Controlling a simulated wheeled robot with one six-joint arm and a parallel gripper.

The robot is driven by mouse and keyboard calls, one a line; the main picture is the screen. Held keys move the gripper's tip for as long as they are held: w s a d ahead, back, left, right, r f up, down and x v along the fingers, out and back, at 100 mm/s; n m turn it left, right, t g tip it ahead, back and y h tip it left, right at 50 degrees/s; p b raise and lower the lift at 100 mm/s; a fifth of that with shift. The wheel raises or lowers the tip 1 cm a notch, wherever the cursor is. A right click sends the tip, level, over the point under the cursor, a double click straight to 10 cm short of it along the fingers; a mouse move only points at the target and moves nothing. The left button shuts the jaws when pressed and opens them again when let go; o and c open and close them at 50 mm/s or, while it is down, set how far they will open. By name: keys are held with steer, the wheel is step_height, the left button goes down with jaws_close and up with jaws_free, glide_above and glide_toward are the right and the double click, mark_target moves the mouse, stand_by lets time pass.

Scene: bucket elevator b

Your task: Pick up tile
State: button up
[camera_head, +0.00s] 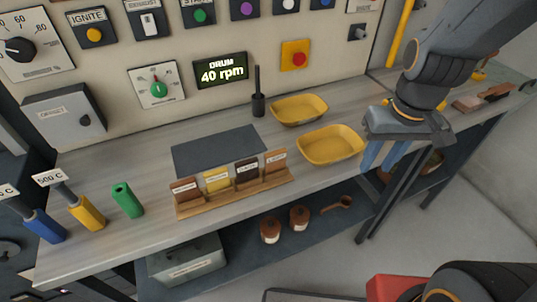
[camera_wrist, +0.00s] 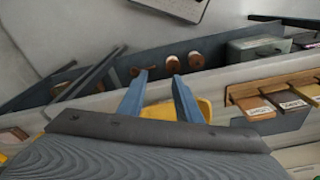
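Several small labelled tiles stand in a wooden rack (camera_head: 235,195) on the bench: a reddish-brown tile (camera_head: 186,191), a yellow tile (camera_head: 217,181), a dark tile (camera_head: 247,173) and a light brown tile (camera_head: 276,162). The labels are too small to read. The rack's end also shows at the right of the wrist view, with a light brown tile (camera_wrist: 254,106) and a dark tile (camera_wrist: 286,98). My gripper (camera_head: 378,167) is right of the rack, beyond the yellow trays, near the bench's front edge. Its blue fingers (camera_wrist: 160,76) are apart with nothing between them.
Two yellow trays (camera_head: 332,146) (camera_head: 299,109) stand between the rack and my gripper. A dark mat (camera_head: 218,147) lies behind the rack. Green (camera_head: 127,200), yellow (camera_head: 86,212) and blue (camera_head: 44,226) handles are at left. A lower shelf holds brown jars (camera_head: 270,230) and a grey box (camera_head: 188,260).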

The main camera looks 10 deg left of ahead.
steer(key=w+a+n+g+y, duration=0.2)
steer(key=w+a+n, duration=0.1)
steer(key=a+n, duration=0.75)
steer(key=n+g+y+b, duration=0.1)
steer(key=n+y, duration=0.1)
steer(key=n, duration=1)
glide_toward(279, 151)
steer(key=shift+m, duration=0.25)
steer(key=x, duration=0.4)
steer(key=shift+w+d+f, duration=0.15)
steer(key=shift+d+f, duration=0.05)
steer(key=shift+f, duration=0.15)
steer(key=shift+a+g, duration=0.2)
steer(key=shift+g, duration=0.1)
steer(key=shift+a+f, duration=0.15)
steer(key=shift+f, duration=0.15)
steer(key=shift+p+x, duration=1.25)
steer(key=shift+x, duration=2.3)
jaws_close()
